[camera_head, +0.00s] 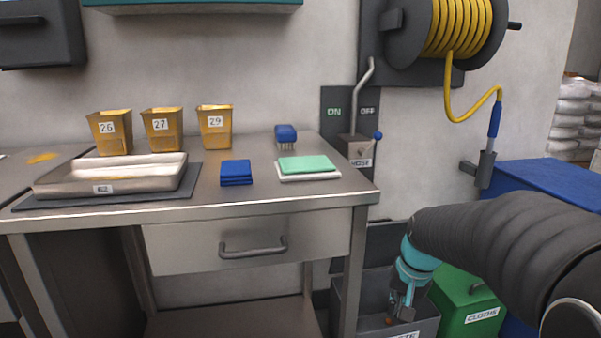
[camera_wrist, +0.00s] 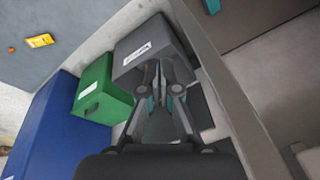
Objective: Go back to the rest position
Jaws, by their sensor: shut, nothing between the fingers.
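My gripper (camera_head: 404,300) is shut and empty, pointing down at the lower right in the head view. It hangs over the mouth of the open grey bin (camera_head: 349,300), whose label ends in "TE". How deep it reaches I cannot tell. In the wrist view my gripper (camera_wrist: 160,72) lies in front of the grey bin (camera_wrist: 135,38). My dark sleeved arm comes in from the right in the head view.
A green CLOTHS bin (camera_head: 462,312) and a blue container (camera_head: 540,178) stand right of it. The steel bench (camera_head: 215,198) at left holds yellow tubs (camera_head: 162,132), a metal tray (camera_head: 110,178), blue cloths (camera_head: 236,172), a brush (camera_head: 286,134) and a green pad (camera_head: 304,164). A hose reel (camera_head: 405,38) hangs above.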

